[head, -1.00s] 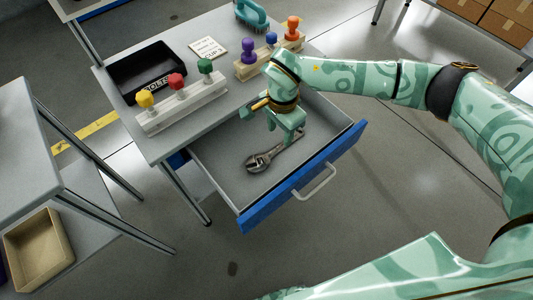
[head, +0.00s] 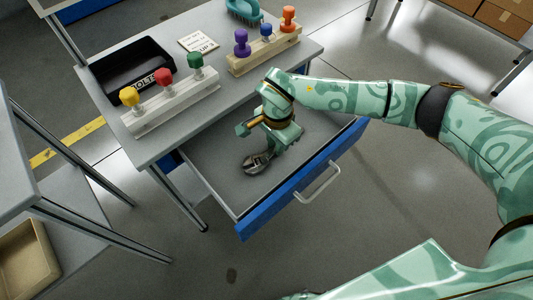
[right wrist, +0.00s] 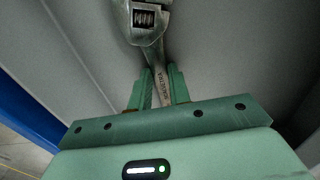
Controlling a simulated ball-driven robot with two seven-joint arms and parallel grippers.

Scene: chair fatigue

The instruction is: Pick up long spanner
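The long spanner (head: 256,163) is a dark metal adjustable wrench lying in the open drawer (head: 217,175). In the head view its jaw end shows, while my right gripper (head: 280,150) hides most of its handle. In the right wrist view the spanner (right wrist: 146,32) runs from its jaw at the top down between the two green fingers (right wrist: 160,88). The fingers are close together on both sides of the handle and look shut on it. The spanner appears still down at the drawer floor. My left gripper is not in view.
The drawer's blue front (head: 300,190) has a grey handle (head: 317,183). The tabletop above holds a black bolts tray (head: 130,70), racks of coloured knobs (head: 172,103) and a white card (head: 198,42). A second table (head: 15,150) stands at the left.

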